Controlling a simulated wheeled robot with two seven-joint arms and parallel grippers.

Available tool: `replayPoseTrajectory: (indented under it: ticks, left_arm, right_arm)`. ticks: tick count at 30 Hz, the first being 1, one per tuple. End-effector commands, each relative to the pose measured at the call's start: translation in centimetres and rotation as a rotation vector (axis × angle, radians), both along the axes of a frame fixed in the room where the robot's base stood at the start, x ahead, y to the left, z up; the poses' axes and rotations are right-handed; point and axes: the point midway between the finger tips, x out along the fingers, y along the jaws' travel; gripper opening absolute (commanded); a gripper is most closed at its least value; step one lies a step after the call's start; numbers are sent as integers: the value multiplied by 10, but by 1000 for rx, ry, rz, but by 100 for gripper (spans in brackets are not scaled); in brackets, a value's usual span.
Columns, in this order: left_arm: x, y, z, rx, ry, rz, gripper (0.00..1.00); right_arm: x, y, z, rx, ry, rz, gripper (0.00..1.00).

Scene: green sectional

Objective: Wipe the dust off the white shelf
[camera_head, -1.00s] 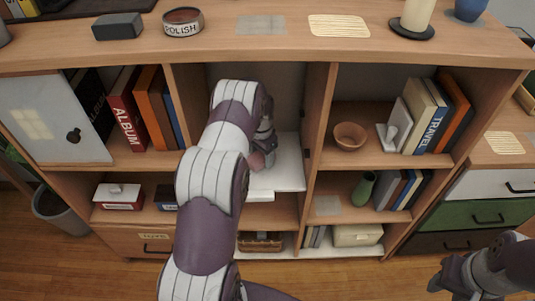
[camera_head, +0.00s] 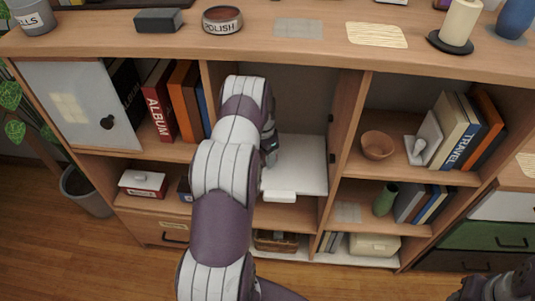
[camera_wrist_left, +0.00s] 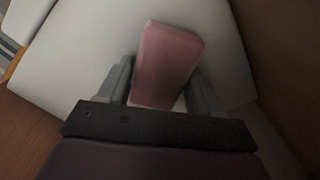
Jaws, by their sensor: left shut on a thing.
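The white shelf (camera_head: 305,165) is a flat white board in the middle bay of the wooden bookcase. It also fills much of the left wrist view (camera_wrist_left: 80,65). My left arm reaches into that bay, and my left gripper (camera_head: 270,150) is over the shelf's left part. In the left wrist view the gripper is shut on a pink block (camera_wrist_left: 167,58), which lies against or just above the white surface; I cannot tell which. The block is hidden in the head view. I cannot make out dust. My right gripper (camera_head: 488,287) is partly in view at the bottom right.
Upright wooden panels bound the bay on both sides. A grey-white door (camera_head: 75,105) and a red album (camera_head: 159,102) stand to the left. A wooden bowl (camera_head: 377,146) sits in the right bay. A polish tin (camera_head: 222,20) and a candle (camera_head: 460,22) stand on top.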

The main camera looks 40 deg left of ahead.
Motion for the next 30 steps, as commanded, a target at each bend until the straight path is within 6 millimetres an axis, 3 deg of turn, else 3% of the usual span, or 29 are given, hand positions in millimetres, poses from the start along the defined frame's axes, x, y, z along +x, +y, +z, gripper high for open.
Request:
replayPoseTrajectory:
  ticks: [9,30]
  left_arm:
    - [18,-29,2,0,-1,-3,16]
    - [44,-71,-2,-1,1,-1,16]
  right_arm:
    - [0,0,0,0,0,0,43]
    - [0,0,-6,0,0,0,43]
